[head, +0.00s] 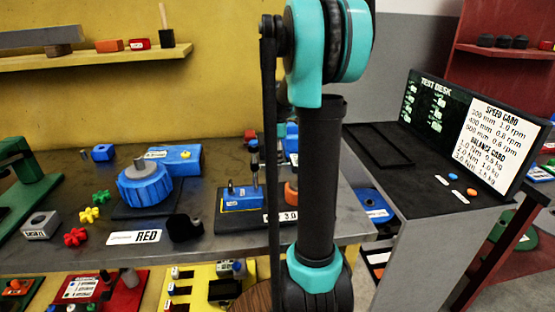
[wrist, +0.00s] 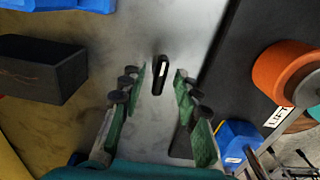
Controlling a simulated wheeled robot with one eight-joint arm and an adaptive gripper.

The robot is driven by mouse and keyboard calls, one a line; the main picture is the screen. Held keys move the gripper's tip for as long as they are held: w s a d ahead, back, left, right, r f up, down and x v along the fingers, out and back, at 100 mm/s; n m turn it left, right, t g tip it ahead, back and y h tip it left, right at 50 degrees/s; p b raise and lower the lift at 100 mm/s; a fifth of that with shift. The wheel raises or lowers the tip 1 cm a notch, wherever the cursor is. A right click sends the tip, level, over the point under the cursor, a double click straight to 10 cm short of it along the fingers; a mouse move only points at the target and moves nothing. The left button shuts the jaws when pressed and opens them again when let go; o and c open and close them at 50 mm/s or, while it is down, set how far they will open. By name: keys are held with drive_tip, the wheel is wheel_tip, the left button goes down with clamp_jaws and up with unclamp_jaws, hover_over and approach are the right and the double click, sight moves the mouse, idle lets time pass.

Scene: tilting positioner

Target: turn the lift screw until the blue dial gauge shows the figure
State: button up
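In the wrist view an orange round knob with a grey cap (wrist: 285,72) sits on a black plate at the right, beside a label reading LIFT (wrist: 278,117). I take it for the lift screw. My gripper (wrist: 160,78) is open, left of the knob and apart from it. A small black upright piece with a pale slot lies in line with the gap between the fingers; no contact shows. In the head view an orange part (head: 291,192) shows beside my arm, mostly hidden by it. I cannot make out the blue dial gauge or its reading.
A blue round ribbed unit (head: 145,187) and a blue block device (head: 241,198) stand on the grey bench (head: 60,258). A black block (wrist: 38,70) is at the left in the wrist view. The test desk (head: 430,185) stands at the right.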

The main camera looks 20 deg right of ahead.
clamp_jaws()
